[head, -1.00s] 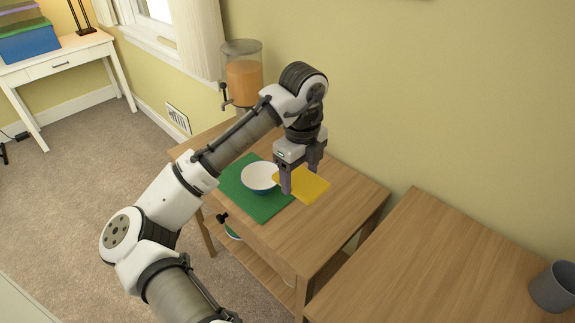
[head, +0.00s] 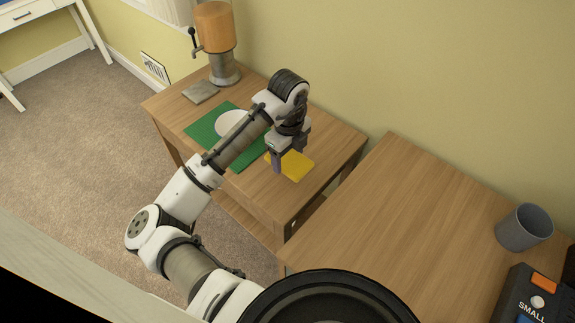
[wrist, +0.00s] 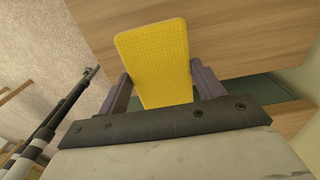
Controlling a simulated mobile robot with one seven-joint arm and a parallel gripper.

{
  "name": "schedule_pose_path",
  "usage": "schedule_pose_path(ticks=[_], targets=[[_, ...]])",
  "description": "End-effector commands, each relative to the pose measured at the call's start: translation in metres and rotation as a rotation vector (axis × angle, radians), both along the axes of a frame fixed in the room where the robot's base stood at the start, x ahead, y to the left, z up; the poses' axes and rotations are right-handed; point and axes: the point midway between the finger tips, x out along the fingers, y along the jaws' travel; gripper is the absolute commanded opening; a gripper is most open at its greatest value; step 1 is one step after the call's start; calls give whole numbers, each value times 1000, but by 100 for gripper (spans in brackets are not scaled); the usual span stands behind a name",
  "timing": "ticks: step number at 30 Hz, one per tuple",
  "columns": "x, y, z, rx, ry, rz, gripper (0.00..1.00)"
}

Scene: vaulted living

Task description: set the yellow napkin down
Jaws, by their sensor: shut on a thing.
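The yellow napkin (head: 291,164) is a flat square between the fingers of my gripper (head: 289,163), over the right part of the small wooden table (head: 325,150). In the wrist view the napkin (wrist: 153,60) stands out from between both fingertips (wrist: 158,85). My gripper is shut on it. Whether the napkin touches the tabletop or hangs just above it, I cannot tell. It is to the right of the green mat (head: 203,130).
A white bowl (head: 231,122) sits on the green mat, partly behind my arm. A drink dispenser (head: 216,35) and a grey flat piece (head: 201,92) stand at the table's far left. A second wooden table (head: 400,215) holds a grey cup (head: 523,228) and a dark device (head: 530,300).

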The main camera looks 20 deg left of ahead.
Motion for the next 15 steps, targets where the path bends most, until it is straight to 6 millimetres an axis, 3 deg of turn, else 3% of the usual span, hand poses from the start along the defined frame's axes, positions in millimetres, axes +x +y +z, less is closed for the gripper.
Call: schedule_pose_path(ticks=[15], targets=[[0,0,-57,-1,3,0,46]])
